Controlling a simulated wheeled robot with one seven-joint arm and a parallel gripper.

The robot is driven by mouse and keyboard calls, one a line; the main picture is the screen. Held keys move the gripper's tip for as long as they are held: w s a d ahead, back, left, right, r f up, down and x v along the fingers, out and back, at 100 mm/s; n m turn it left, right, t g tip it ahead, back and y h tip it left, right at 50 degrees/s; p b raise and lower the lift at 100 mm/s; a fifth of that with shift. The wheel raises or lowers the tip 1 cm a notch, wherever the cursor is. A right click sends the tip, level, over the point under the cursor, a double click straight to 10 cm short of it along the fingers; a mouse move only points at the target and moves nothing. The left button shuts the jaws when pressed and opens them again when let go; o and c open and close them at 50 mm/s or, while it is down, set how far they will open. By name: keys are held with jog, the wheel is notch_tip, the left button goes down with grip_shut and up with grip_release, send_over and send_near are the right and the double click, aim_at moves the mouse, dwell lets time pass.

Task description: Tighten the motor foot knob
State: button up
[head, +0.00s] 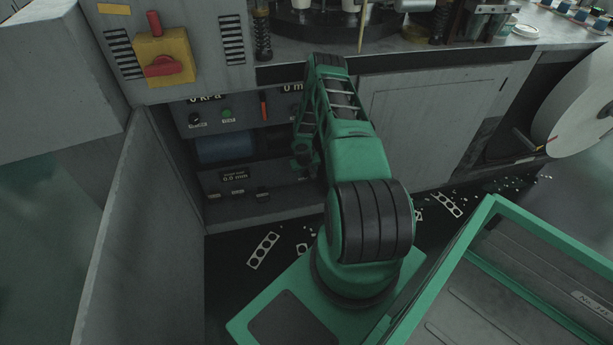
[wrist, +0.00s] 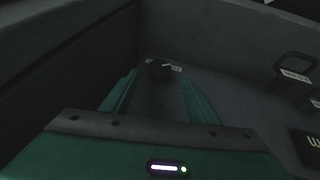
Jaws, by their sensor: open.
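A small dark knob (wrist: 158,68) with a pale mark or label beside it shows in the wrist view, on a grey surface. I cannot read the label, so I cannot confirm that it is the motor foot knob. My gripper (wrist: 158,80) is open, with its green fingers to the left and right and the knob beyond, between their tips in the picture. They appear apart from it, but the depth is hard to judge. In the head view my arm reaches into the open cabinet and hides part of its inside.
The open cabinet door (head: 130,215) stands at the left. A dark wall (wrist: 60,70) lies close on the left in the wrist view, and a dark labelled handle (wrist: 296,68) is at the right. Punched scrap strips (head: 263,250) lie on the floor.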

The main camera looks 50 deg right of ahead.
aim_at(308, 173)
jog(key=shift+x, duration=2.65)
jog(key=c, duration=1)
